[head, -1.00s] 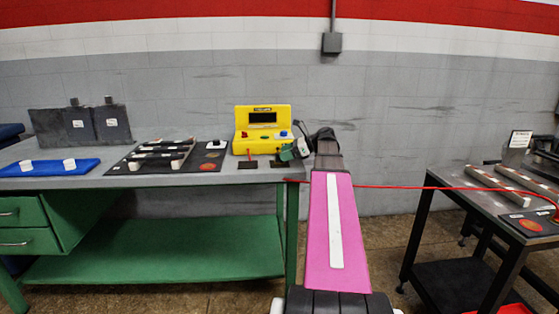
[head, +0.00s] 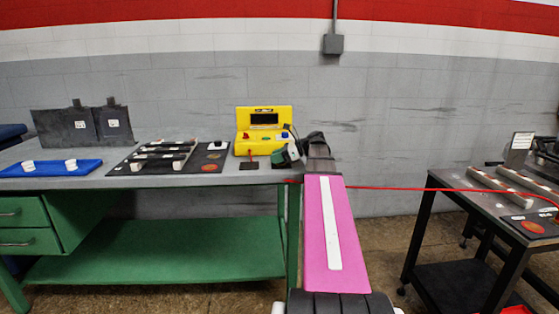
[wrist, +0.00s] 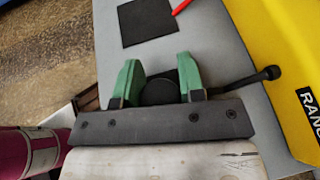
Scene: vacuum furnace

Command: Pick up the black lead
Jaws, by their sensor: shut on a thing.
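My gripper (wrist: 160,72) has two green fingertips, shut on the black lead (wrist: 158,93), whose dark rounded part shows between them in the wrist view. A thin black piece with a knobbed end (wrist: 270,73) sticks out to the right of the fingers; I cannot tell whether it is part of the lead. In the head view my gripper (head: 287,155) is over the bench's right end, just in front of the yellow meter (head: 263,140). The lead is hard to make out there, and its clearance from the bench is unclear.
A red lead (head: 380,187) runs from near the meter to the right table (head: 480,200). A black square pad (wrist: 148,20) lies on the grey benchtop. A dark board with bars (head: 215,168) and a blue mat (head: 50,168) are further left.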

